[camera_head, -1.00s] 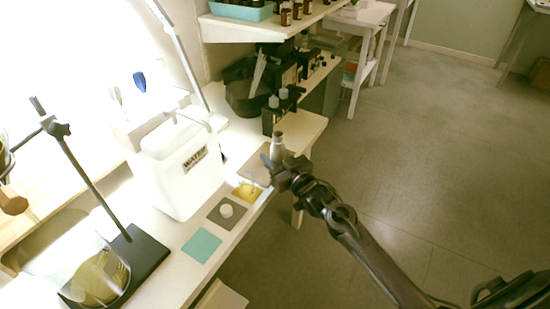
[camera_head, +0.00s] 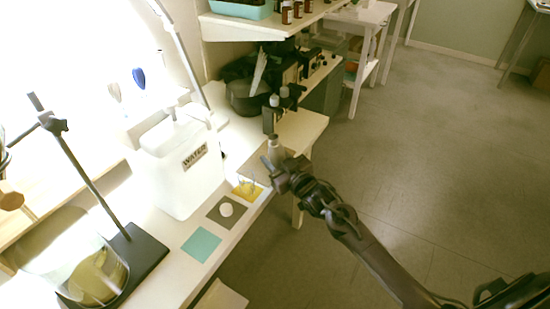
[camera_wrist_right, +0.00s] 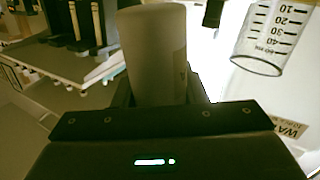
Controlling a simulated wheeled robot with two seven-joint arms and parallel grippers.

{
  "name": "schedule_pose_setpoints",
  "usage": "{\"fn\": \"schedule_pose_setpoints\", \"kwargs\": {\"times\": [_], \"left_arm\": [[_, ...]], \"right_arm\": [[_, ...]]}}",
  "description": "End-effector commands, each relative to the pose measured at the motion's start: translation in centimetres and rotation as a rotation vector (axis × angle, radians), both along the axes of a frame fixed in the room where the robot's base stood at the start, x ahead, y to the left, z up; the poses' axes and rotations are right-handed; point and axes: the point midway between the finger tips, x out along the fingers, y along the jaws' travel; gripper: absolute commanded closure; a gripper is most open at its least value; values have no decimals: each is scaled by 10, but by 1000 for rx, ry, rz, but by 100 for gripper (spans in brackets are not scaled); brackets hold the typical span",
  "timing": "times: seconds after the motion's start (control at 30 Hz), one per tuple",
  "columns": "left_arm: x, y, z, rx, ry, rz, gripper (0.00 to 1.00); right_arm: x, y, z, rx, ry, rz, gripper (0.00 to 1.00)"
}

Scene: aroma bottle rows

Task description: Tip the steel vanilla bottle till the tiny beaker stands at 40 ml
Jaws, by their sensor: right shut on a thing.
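My right gripper (camera_head: 277,165) is shut on the grey steel bottle (camera_head: 274,145), beyond the yellow mat at the bench edge. The bottle looks roughly upright in the head view. In the right wrist view the bottle (camera_wrist_right: 152,55) fills the middle, between the fingers. The tiny beaker (camera_wrist_right: 264,38) is clear with dark ml marks and lies to the right of the bottle there, apart from it. In the head view it is a faint clear shape (camera_head: 248,185) by the yellow mat. I cannot read its fill level. My left gripper is not in view.
A white water jug (camera_head: 180,165) stands left of the mats. A stand (camera_head: 130,250) and glass vessel are at left. Dark bottles crowd beyond the steel bottle.

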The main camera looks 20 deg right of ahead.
Motion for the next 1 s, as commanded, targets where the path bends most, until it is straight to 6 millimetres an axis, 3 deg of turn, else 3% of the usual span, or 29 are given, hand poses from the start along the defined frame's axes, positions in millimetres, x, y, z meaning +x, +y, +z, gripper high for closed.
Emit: {"fn": "schedule_pose_setpoints", "kwargs": {"times": [1.0], "left_arm": [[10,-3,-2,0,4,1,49]], "right_arm": [[0,3,-3,-234,2,0,90]]}}
